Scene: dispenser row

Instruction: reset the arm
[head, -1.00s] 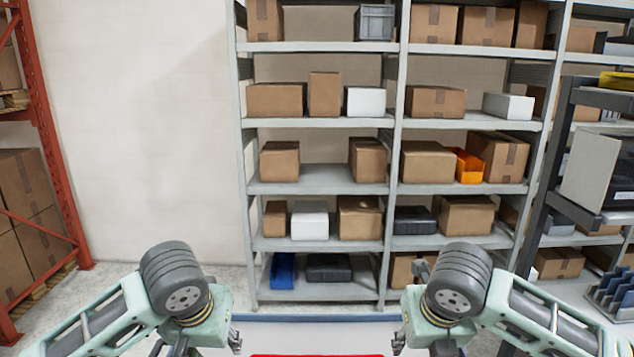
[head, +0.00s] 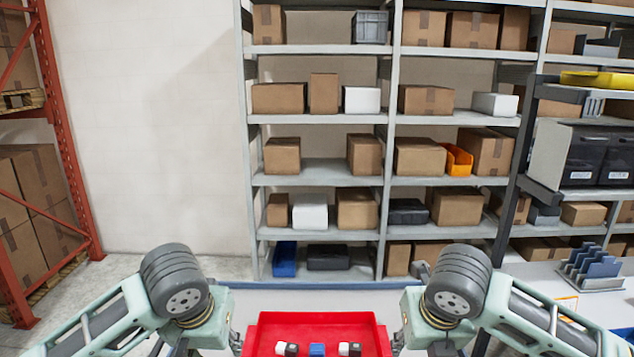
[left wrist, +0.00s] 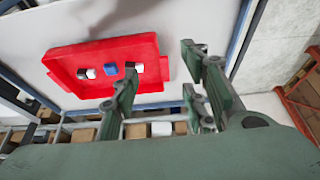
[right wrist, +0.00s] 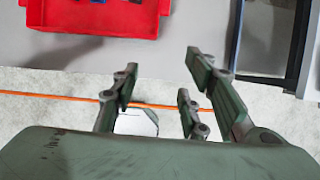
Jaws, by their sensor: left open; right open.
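My left gripper (head: 236,341) is partly in view at the lower edge of the head view, left of a red tray. It is open and empty in the left wrist view (left wrist: 160,80). My right gripper (head: 397,341) is at the tray's right side, its tips largely cut off by the frame. It is open and empty in the right wrist view (right wrist: 158,72). Both arms are bent in a near mirror pose, low in front of me.
The red tray (head: 318,327) on a pale table holds a few small white, dark and blue items. Blue organiser slots (head: 590,265) stand at the right. A grey shelf of boxes (head: 320,235) is behind, an orange rack (head: 68,150) at left.

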